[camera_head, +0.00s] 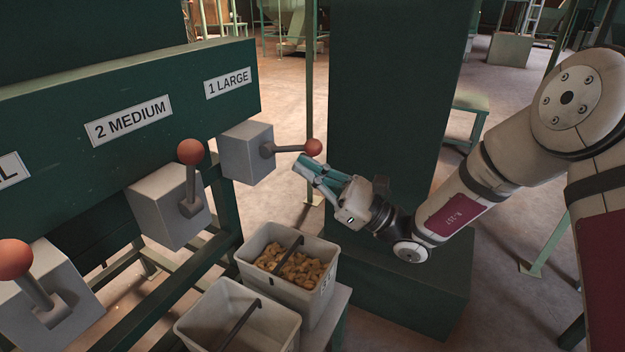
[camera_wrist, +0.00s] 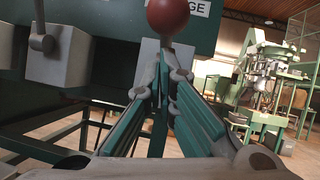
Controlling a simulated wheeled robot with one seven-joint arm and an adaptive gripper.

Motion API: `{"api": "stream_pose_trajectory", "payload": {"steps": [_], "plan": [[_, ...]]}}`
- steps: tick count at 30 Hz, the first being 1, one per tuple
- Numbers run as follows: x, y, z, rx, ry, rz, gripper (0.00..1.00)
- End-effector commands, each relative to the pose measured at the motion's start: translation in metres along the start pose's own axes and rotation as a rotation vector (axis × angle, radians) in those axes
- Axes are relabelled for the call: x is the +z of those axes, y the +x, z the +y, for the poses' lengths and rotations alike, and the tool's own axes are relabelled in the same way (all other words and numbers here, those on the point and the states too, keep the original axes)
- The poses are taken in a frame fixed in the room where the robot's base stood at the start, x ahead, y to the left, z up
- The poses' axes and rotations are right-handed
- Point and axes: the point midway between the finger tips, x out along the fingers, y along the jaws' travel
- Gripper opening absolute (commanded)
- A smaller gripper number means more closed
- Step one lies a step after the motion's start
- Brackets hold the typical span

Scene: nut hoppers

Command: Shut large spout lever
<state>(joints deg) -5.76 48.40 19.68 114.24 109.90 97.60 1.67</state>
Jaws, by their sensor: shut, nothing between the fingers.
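The large spout lever has an orange-red ball (camera_head: 313,147) on a dark rod that sticks out sideways to the right from a grey box (camera_head: 247,152) under the "1 LARGE" label (camera_head: 228,83). My gripper (camera_head: 303,165) is shut and empty, with its teal fingers just below the ball. Contact between them cannot be told. In the wrist view the ball (camera_wrist: 168,15) is just beyond and above the closed fingertips (camera_wrist: 165,75), and the rod is not clearly seen.
The medium lever's ball (camera_head: 190,152) and another ball (camera_head: 14,259) at the far left stand upright on their boxes. Below the spouts are a bin of nuts (camera_head: 328,296) and an empty-looking bin (camera_head: 284,335). A green pillar (camera_head: 385,90) stands behind my gripper.

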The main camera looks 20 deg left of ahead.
Motion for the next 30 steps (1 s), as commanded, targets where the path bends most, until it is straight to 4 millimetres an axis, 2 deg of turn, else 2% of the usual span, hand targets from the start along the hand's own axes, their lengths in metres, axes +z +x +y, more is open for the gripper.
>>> {"api": "stream_pose_trajectory", "payload": {"steps": [30], "plan": [[0.0085, 0.0025, -0.0016, 0.011, 0.010, 0.079, 0.00]]}}
